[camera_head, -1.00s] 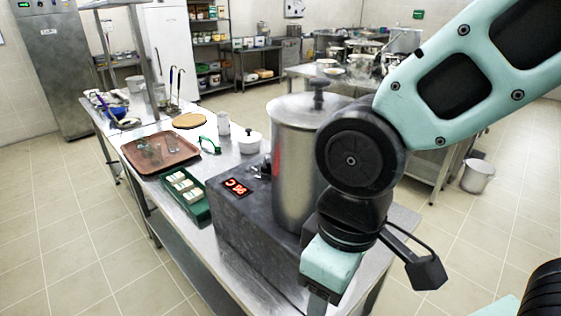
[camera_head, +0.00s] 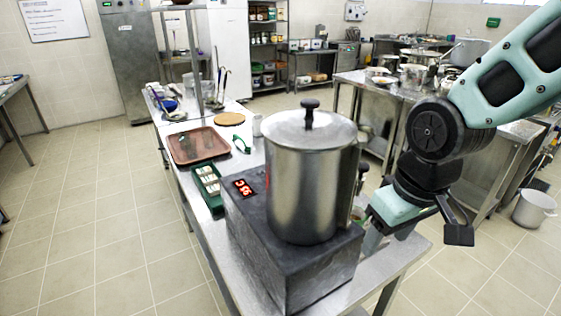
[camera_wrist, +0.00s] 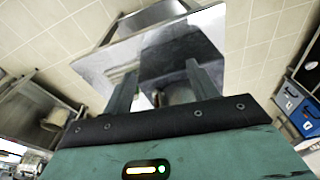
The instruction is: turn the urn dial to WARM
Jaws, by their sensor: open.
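The urn (camera_head: 308,185) is a tall steel pot with a black-knobbed lid. It stands on a dark grey box base (camera_head: 290,275) with a red lit display (camera_head: 244,187). I cannot make out the dial or its WARM mark in either view. My gripper (camera_head: 372,240) is at the right side of the urn, pointing down, its fingers partly hidden by the base. In the wrist view, my gripper (camera_wrist: 160,84) has its two fingers spread apart, with the dark base (camera_wrist: 180,48) beyond them. I see nothing held; contact with the base cannot be told.
The steel table (camera_head: 405,255) carries a brown tray (camera_head: 198,145), a green bin (camera_head: 207,188), a round wooden board (camera_head: 229,118) and ladles behind the urn. A second steel counter (camera_head: 360,92) stands behind right. Open tiled floor (camera_head: 100,225) lies left of the table.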

